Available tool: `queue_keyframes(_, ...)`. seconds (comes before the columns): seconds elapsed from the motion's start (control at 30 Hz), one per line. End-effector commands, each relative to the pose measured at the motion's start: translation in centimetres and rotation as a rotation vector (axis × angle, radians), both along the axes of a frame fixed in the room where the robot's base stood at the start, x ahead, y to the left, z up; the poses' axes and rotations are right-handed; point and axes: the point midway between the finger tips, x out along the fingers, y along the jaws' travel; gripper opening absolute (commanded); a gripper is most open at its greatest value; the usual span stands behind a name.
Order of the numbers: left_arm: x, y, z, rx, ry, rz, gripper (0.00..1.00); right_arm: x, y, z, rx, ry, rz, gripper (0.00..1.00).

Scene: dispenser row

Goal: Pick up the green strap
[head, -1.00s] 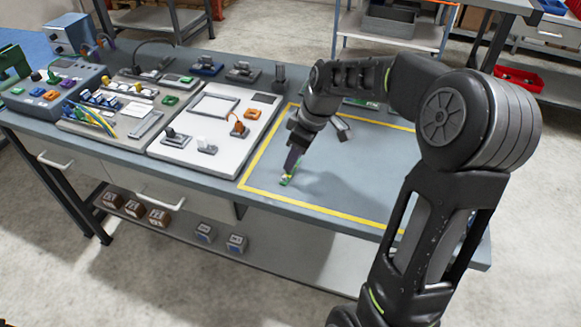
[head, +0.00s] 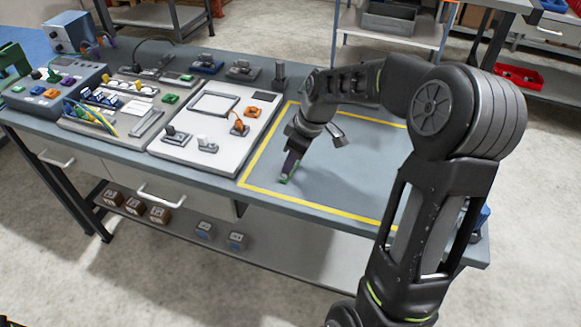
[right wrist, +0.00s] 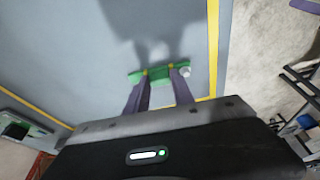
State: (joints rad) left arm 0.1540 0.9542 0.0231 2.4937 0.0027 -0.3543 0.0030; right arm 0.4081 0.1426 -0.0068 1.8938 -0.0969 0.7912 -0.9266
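The green strap (right wrist: 160,74) lies inside the yellow outline on the grey bench top, with yellow marks along it and a pale round piece at its right end in the right wrist view. In the head view only a bit of it shows (head: 284,181), at the tips of my right gripper (head: 289,174). My right gripper also shows in the wrist view (right wrist: 158,80): its two purple fingers are apart, their tips at the strap. Green shows between them and beyond both. I cannot tell whether they touch it. My left gripper is not in view.
A white panel (head: 190,150) with switches and an orange cable stands left of the yellow outline (head: 322,210). Consoles and connectors fill the bench's left side. Small boxes (head: 158,215) sit on the lower shelf.

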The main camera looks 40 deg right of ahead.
Motion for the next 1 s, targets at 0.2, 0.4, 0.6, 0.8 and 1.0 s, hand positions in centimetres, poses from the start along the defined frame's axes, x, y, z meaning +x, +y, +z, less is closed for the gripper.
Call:
queue_keyframes(0.2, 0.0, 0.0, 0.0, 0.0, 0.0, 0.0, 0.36, 0.0, 0.0, 0.0, 0.0, 0.0, 0.0, 0.02)
queue_keyframes(0.4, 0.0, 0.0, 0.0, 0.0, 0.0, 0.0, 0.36, 0.0, 0.0, 0.0, 0.0, 0.0, 0.0, 0.0)
queue_keyframes(0.6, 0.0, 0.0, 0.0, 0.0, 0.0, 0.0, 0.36, 0.0, 0.0, 0.0, 0.0, 0.0, 0.0, 0.0)
queue_keyframes(0.8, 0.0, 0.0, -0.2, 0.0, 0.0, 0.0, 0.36, 0.1, 0.0, 0.8, -0.001, -0.003, 0.0, 0.0)
queue_keyframes(1.0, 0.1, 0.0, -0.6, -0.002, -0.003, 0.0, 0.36, 0.1, 0.0, 3.9, -0.002, -0.006, 0.0, 0.0)
